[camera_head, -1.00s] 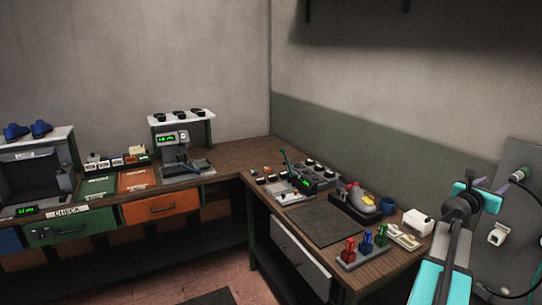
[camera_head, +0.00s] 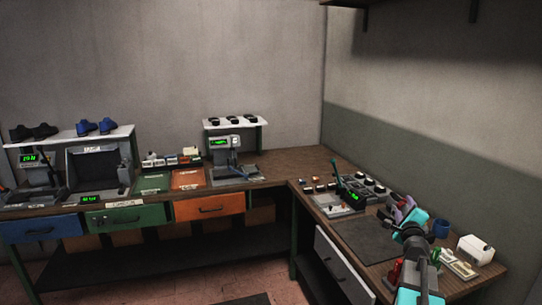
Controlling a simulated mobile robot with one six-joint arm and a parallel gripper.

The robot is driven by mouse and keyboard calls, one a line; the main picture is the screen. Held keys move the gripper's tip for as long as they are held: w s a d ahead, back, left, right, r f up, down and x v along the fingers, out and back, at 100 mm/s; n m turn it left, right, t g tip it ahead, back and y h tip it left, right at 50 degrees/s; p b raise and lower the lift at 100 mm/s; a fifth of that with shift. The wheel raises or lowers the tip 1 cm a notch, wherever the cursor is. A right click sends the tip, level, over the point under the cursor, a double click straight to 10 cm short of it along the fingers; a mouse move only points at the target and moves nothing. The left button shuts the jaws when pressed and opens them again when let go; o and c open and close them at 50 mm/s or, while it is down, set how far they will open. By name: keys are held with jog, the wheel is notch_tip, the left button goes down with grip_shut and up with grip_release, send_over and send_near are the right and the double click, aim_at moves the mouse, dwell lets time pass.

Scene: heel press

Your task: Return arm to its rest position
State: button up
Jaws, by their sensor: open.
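My arm rises from the lower right, and its grey and cyan end with my gripper (camera_head: 408,222) is in front of the right-hand bench (camera_head: 440,273). The gripper is open. Its fingertips are small and hard to pick out against the objects behind. No object can be seen held in it. The arm covers part of a grey and reddish object (camera_head: 402,203) on the bench and most of a row of coloured small items, of which a red one (camera_head: 394,272) shows.
The left bench (camera_head: 275,168) carries machines with green displays. Open floor (camera_head: 215,284) lies in front.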

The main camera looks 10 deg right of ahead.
jog(key=w+a+f+n+g+y, duration=0.1)
jog(key=w+a+f+n+y, duration=0.15)
jog(key=a+f+n, duration=0.4)
jog(key=w+a+f+n+y, duration=0.2)
jog(key=a+f+y, duration=0.15)
jog(key=a, duration=0.65)
jog(key=w+a+f+n+g+y, duration=0.1)
jog(key=w+a+f+n+y, duration=0.15)
jog(key=a+f+n, duration=0.4)
jog(key=s+a+f+n+g+y, duration=0.2)
jog(key=s+a+f+n+g, duration=0.15)
jog(key=a+f, duration=0.5)
jog(key=s+a+f+n+g+y, duration=0.1)
jog(key=s+a+f+n+g, duration=0.3)
jog(key=a, duration=0.8)
jog(key=s+a+f+n+g+h, duration=0.1)
jog(key=s+a+f+n+g, duration=0.25)
jog(key=s+f, duration=0.35)
jog(key=s+a+f+n+g+h, duration=0.2)
jog(key=s+a+f+n, duration=0.15)
jog(key=s, duration=0.55)
jog(key=s+f+g+b, duration=0.5)
jog(key=s+f+b, duration=0.4)
jog(key=s+f, duration=1.6)
notch_tip(320, 180, down, 2)
jog(key=shift+a+f+g+y, duration=0.25)
jog(key=shift+a+g+y, duration=0.05)
jog(key=shift+a+y, duration=0.1)
